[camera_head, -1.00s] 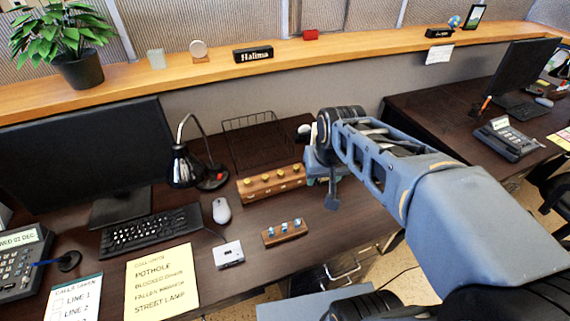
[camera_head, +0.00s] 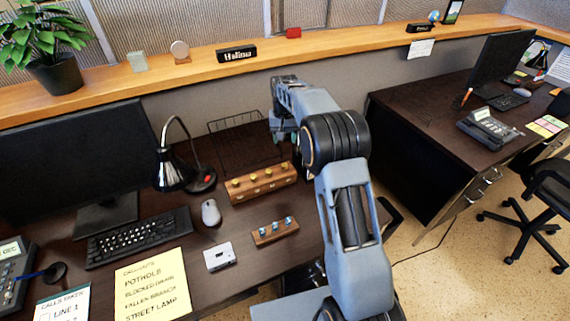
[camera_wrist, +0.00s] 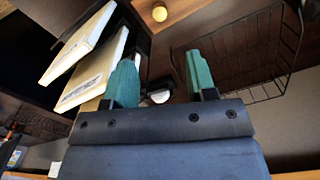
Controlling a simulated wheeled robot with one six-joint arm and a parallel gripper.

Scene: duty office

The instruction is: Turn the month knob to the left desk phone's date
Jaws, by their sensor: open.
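The left desk phone (camera_head: 14,270) is cut off by the left edge of the head view; only "DEC" is readable on its display (camera_head: 10,248). A wooden block with yellow knobs (camera_head: 262,182) and a smaller one with blue-white knobs (camera_head: 275,232) sit on the desk; I cannot tell whether either carries the month knob. My gripper (camera_wrist: 160,75) is open, its green fingers apart. A small round white thing (camera_wrist: 160,97) shows between them, and a yellow knob (camera_wrist: 160,11) is at the top. In the head view the gripper is mostly hidden behind my arm, near the wire tray.
A wire tray (camera_head: 214,127) stands behind the yellow-knob block; it also shows in the wrist view (camera_wrist: 262,98). Pale folders or books (camera_wrist: 80,45) are close left of the fingers. A lamp (camera_head: 172,170), mouse (camera_head: 211,212) and keyboard (camera_head: 138,236) are to the left. Another phone (camera_head: 485,128) is on the right desk.

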